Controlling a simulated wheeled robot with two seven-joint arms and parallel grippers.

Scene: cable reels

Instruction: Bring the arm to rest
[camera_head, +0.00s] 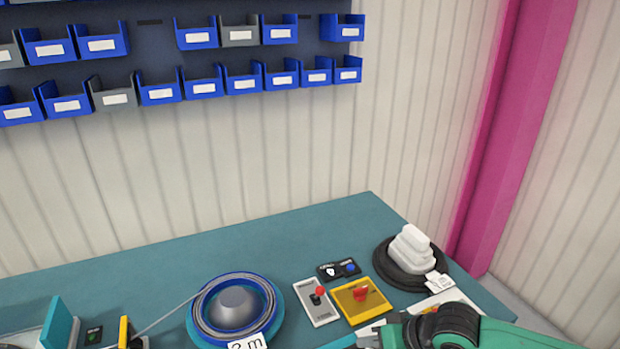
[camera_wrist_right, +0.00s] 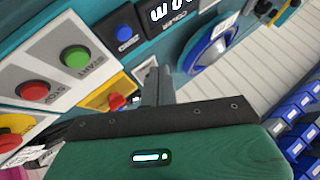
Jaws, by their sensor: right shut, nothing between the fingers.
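My right arm comes in from the lower right in the head view, in green and black. Its gripper (camera_head: 372,338) is at the bottom edge, in front of the yellow switch box, and is partly cut off. In the right wrist view the gripper fingers (camera_wrist_right: 157,88) are together with nothing between them. They point toward the controls and the reel. The left gripper is not in the head view.
The teal table (camera_head: 330,225) holds a blue cable reel (camera_head: 270,290), a grey lever box (camera_head: 318,312), a yellow box with a red switch (camera_head: 350,310) and a black reel with a white stack (camera_head: 410,255). A green button (camera_wrist_right: 76,56) shows close by. Blue bins (camera_head: 160,93) hang behind.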

